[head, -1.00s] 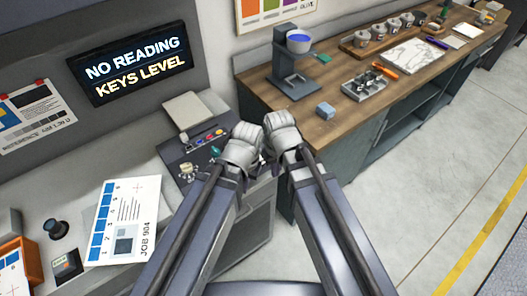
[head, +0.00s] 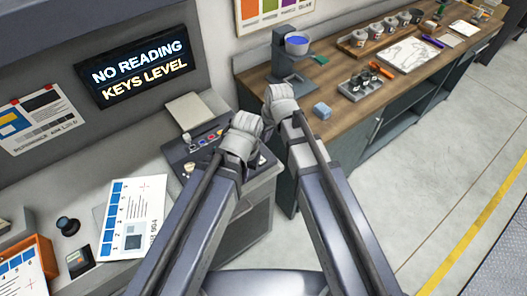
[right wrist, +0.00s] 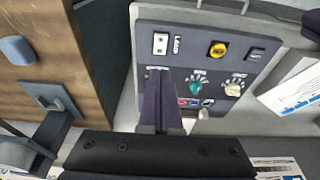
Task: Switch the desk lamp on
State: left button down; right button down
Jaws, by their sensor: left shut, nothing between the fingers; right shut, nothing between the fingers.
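I cannot make out a desk lamp in either view. A dark control panel (head: 183,150) on the grey console shows in the head view. In the right wrist view it (right wrist: 145,100) carries a white switch (right wrist: 160,43), a yellow button (right wrist: 217,49), a green knob (right wrist: 195,85) and a cream knob (right wrist: 234,88). My left gripper (head: 243,124) is shut and empty, over the panel's right side. My right gripper (head: 277,92) is shut and empty, up and right of it, near the wooden bench's edge. Its dark fingers (right wrist: 159,90) cover part of the panel in the wrist view.
The wooden bench (head: 345,122) holds a grey stand (head: 288,62) with a blue-topped cup, a blue block (head: 322,111) and a parts tray (head: 360,86). A lit sign (head: 133,73) hangs behind the console. A job sheet (head: 133,218) lies on the console. The floor at right is clear.

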aim_at(262, 160)
jog(key=b+x, duration=0.8)
jog(key=s+b+x, duration=0.1)
jog(key=b+x, duration=0.3)
jog(key=x, duration=0.1)
jog(key=shift+d+f+b, duration=0.1)
jog(key=shift+d+b, duration=0.2)
jog(key=shift+b, duration=0.05)
jog(key=shift+f+b, duration=0.45)
jog(key=shift+s+d+f+b, duration=0.1)
jog(key=shift+s+f+b, duration=0.05)
jog(key=shift+f+b, duration=0.25)
jog(key=shift+r, duration=0.2)
jog(key=shift+w+a+r+p, duration=0.3)
jog(key=shift+w+a+p, duration=0.15)
jog(key=shift+w, duration=0.2)
jog(key=shift+r, duration=0.1)
